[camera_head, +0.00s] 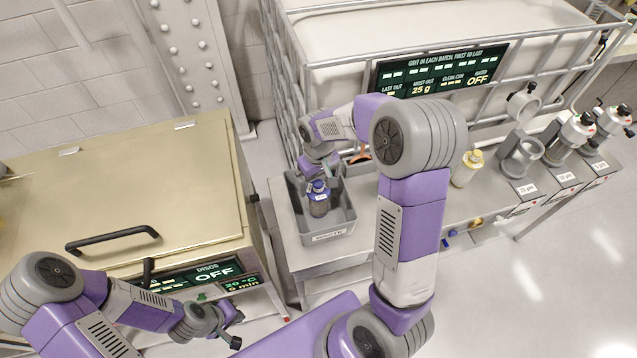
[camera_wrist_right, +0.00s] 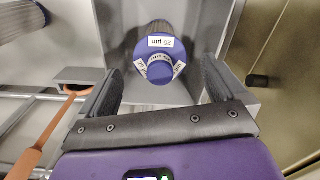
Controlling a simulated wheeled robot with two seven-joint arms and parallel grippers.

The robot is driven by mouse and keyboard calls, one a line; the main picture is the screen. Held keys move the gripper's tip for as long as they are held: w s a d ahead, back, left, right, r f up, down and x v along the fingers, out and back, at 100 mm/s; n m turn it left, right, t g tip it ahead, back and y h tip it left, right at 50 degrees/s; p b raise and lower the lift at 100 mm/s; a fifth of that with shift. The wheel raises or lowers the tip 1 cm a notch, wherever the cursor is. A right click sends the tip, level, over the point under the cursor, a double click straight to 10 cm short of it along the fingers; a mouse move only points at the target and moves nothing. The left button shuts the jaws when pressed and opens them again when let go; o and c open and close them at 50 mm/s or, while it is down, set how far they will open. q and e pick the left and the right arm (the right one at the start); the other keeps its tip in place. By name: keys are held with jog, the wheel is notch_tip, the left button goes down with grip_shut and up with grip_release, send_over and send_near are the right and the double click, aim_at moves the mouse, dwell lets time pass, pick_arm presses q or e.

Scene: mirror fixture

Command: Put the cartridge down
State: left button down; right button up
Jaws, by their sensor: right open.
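The cartridge (camera_head: 319,205) is a dark cylinder with a blue cap, standing in a grey open bin (camera_head: 345,222). In the right wrist view the cartridge (camera_wrist_right: 160,45) shows its blue end and a "25 µm" label. My right gripper (camera_head: 316,168) is just above the cartridge. Its fingers (camera_wrist_right: 160,78) are apart, one on each side of the blue cap, with gaps visible between. The cartridge's lower part is hidden by the bin wall. My left gripper (camera_head: 234,328) is open and empty in front of the cream cabinet, far from the bin.
The cream cabinet (camera_head: 120,190) with a black handle stands left of the steel bench (camera_head: 290,215). A yellow-capped bottle (camera_head: 466,168) and several housings (camera_head: 520,155) stand to the right. A caged white tank (camera_head: 420,40) is behind. An orange-handled tool (camera_wrist_right: 45,140) lies beside the bin.

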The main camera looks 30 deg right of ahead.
notch_tip(320, 180, up, 10)
jog(key=p, duration=0.1)
jog(key=shift+p, duration=0.3)
jog(key=shift+f, duration=0.2)
